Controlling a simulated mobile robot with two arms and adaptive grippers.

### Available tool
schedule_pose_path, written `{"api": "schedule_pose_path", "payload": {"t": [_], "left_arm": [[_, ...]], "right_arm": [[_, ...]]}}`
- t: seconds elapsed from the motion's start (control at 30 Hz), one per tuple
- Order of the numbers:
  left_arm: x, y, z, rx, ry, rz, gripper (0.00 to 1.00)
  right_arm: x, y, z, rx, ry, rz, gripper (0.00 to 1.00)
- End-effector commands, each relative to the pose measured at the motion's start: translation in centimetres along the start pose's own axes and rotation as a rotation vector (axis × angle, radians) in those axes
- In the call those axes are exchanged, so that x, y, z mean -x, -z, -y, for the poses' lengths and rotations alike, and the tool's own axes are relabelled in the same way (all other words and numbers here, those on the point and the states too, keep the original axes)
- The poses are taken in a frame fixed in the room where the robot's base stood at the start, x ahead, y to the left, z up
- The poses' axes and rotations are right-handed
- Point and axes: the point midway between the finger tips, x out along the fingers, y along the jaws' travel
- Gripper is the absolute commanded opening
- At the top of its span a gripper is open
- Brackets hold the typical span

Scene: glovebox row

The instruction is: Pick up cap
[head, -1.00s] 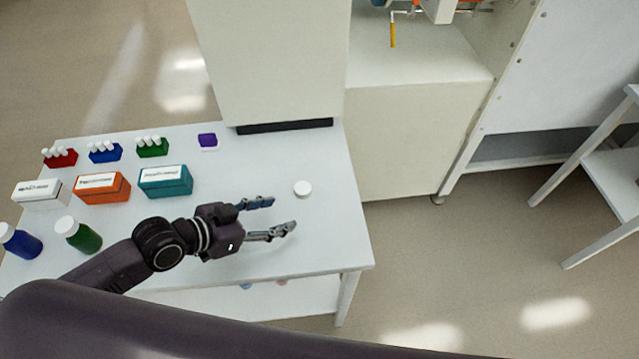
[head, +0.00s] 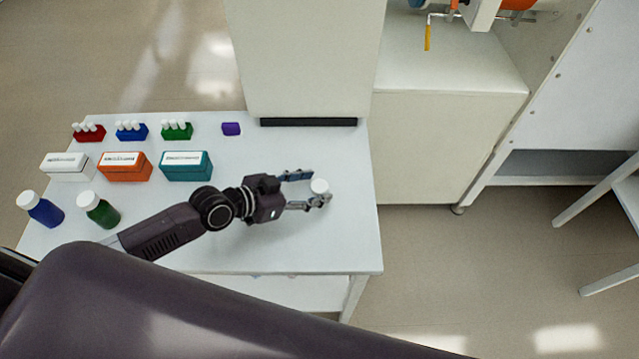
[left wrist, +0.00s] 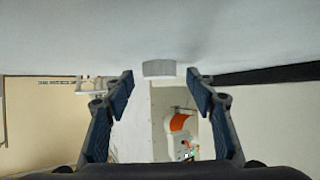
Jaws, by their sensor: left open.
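The white round cap (head: 319,186) lies on the right part of the white table (head: 345,235). It also shows in the left wrist view (left wrist: 159,68), centred between and a little beyond the fingertips. My left gripper (head: 308,188) is open, with its two fingers pointing right at the cap. The cap is at the fingertips, close to the lower finger in the head view. In the left wrist view both fingers (left wrist: 160,80) stand apart with a gap on each side of the cap. My right gripper is not in view.
Racks of vials, labelled boxes such as the teal one (head: 187,166), and blue and green bottles (head: 100,209) stand on the left of the table. A tall white cabinet (head: 300,60) borders the table's back.

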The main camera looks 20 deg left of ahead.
Motion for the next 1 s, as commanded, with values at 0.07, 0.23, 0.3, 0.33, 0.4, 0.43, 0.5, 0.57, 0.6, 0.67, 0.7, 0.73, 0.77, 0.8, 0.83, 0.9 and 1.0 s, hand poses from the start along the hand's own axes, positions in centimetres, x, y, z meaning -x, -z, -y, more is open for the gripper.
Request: {"api": "schedule_pose_path", "payload": {"t": [0.07,0.23,0.3,0.33,0.4,0.43,0.5,0.57,0.6,0.67,0.7,0.73,0.77,0.8,0.83,0.9,1.0], "left_arm": [[-0.59,0.08,-0.06,-0.001,-0.001,-0.001,0.51],[-0.78,-0.08,-0.06,-0.001,-0.001,0.001,0.51],[-0.77,-0.07,-0.06,-0.001,-0.001,0.001,0.51],[-0.76,-0.07,-0.06,-0.001,-0.001,0.001,0.50],[-0.76,-0.07,-0.06,-0.001,-0.001,0.001,0.42],[-0.75,-0.07,-0.06,-0.001,-0.001,0.001,0.39],[-0.75,-0.06,-0.06,-0.001,-0.001,0.001,0.31],[-0.74,-0.06,-0.06,-0.001,-0.001,0.001,0.25],[-0.74,-0.06,-0.06,-0.001,-0.001,0.001,0.21],[-0.74,-0.06,-0.06,-0.001,-0.001,0.001,0.21],[-0.74,-0.06,-0.06,-0.001,-0.001,0.001,0.19],[-0.74,-0.06,-0.06,-0.001,-0.001,0.001,0.19],[-0.74,-0.06,-0.06,-0.001,-0.001,0.001,0.19],[-0.74,-0.06,-0.06,-0.001,-0.001,0.001,0.19],[-0.73,-0.06,-0.06,-0.001,-0.001,0.001,0.19],[-0.72,-0.02,-0.06,-0.001,-0.001,0.001,0.19],[-0.57,0.29,-0.08,-0.001,-0.002,0.000,0.19]], "right_arm": [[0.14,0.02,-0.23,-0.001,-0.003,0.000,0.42],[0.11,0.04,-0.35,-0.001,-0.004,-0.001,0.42],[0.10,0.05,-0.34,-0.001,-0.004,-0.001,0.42],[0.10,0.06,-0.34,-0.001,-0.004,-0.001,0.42],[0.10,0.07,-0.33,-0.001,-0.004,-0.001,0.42],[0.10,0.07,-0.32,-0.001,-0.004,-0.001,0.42],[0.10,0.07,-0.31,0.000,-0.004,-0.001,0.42],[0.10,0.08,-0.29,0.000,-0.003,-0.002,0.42],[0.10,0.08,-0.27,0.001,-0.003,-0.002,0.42],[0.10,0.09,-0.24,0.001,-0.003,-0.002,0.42],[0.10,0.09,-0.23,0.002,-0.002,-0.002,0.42],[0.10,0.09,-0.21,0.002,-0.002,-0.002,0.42],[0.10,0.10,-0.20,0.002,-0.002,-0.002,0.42],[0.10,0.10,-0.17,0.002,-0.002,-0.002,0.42],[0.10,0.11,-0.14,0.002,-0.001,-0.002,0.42],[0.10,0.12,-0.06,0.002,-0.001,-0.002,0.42],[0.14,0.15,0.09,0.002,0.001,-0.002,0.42]]}}
